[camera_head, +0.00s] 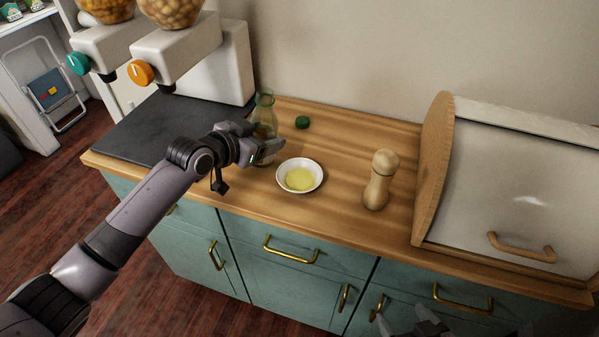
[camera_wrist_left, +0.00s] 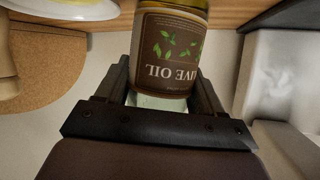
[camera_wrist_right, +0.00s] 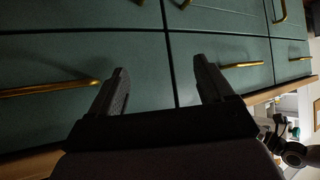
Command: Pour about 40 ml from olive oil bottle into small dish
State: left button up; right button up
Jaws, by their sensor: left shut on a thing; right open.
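The olive oil bottle (camera_head: 265,113) is greenish glass and stands upright at the left of the wooden counter. My left gripper (camera_head: 256,149) is shut on it. In the left wrist view the bottle's brown label (camera_wrist_left: 168,50) shows between the fingers, upside down. The small white dish (camera_head: 300,169) is just right of the bottle and holds a yellow pool of oil. Part of the dish shows in the left wrist view (camera_wrist_left: 75,8). A green cap (camera_head: 302,122) lies behind the dish. My right gripper (camera_wrist_right: 160,85) is open and empty, in front of the teal cabinet fronts.
A wooden pepper mill (camera_head: 378,180) stands right of the dish. A bread box (camera_head: 520,190) fills the right end. Dispensers (camera_head: 180,45) stand at the left behind a dark slab (camera_head: 150,130). The counter between dish and mill is clear.

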pick_arm(q)
jog(key=shift+d+r+n+h, duration=0.1)
jog(key=shift+r+n+h, duration=0.45)
jog(key=shift+r, duration=0.8)
